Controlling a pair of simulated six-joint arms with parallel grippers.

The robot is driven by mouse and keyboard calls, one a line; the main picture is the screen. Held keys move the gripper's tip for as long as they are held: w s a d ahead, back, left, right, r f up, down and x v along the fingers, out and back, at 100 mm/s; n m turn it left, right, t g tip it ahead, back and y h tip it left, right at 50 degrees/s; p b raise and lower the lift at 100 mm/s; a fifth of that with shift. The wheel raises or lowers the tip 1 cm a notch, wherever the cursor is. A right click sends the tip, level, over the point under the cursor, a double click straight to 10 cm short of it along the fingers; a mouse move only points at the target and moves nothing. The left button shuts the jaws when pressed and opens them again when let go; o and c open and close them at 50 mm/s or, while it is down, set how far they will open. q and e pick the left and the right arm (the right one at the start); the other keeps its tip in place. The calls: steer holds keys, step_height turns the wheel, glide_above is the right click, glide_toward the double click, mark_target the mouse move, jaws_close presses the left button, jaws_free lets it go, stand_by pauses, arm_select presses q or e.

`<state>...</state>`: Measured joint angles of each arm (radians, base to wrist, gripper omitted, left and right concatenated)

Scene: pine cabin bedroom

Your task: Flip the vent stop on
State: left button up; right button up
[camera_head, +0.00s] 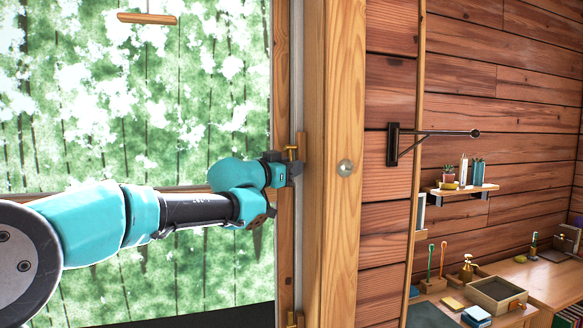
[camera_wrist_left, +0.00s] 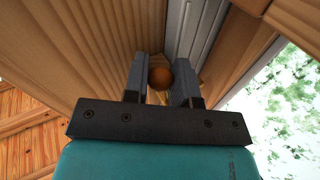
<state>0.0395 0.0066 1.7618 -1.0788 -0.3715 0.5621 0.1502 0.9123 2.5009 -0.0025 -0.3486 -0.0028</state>
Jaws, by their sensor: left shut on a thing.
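The vent stop (camera_head: 291,153) is a small brass piece on the wooden window frame, partly hidden by my left gripper. In the left wrist view, its round orange-brown knob (camera_wrist_left: 160,77) sits between the two fingers. My left gripper (camera_head: 293,169) reaches in from the left, with its fingertips at the frame. It also shows in the left wrist view (camera_wrist_left: 162,75), shut on the knob. The stop's base is mostly hidden, and I cannot tell its exact position. My right gripper is not in view.
The wooden window frame (camera_head: 343,230) stands right of the glass. A dark wall bracket (camera_head: 393,145) sticks out to the right. A small shelf (camera_head: 462,189) holds a plant and books. A desk with a tray (camera_head: 497,294) is at the lower right. Another brass fitting (camera_head: 294,319) is lower down.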

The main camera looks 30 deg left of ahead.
arm_select(q)
steer(key=shift+w+a+f+m+t+h, duration=0.15)
steer(key=shift+w+a+m+t, duration=0.1)
steer(key=shift+m, duration=0.4)
steer(key=shift+w+a+r+m+t+h, duration=0.15)
steer(key=shift+m+t, duration=0.1)
steer(key=shift+m, duration=0.4)
steer(key=shift+f, duration=0.1)
steer(key=o, duration=0.9)
steer(key=shift+s, duration=0.2)
steer(key=v, duration=1.7)
steer(key=shift+a, duration=0.1)
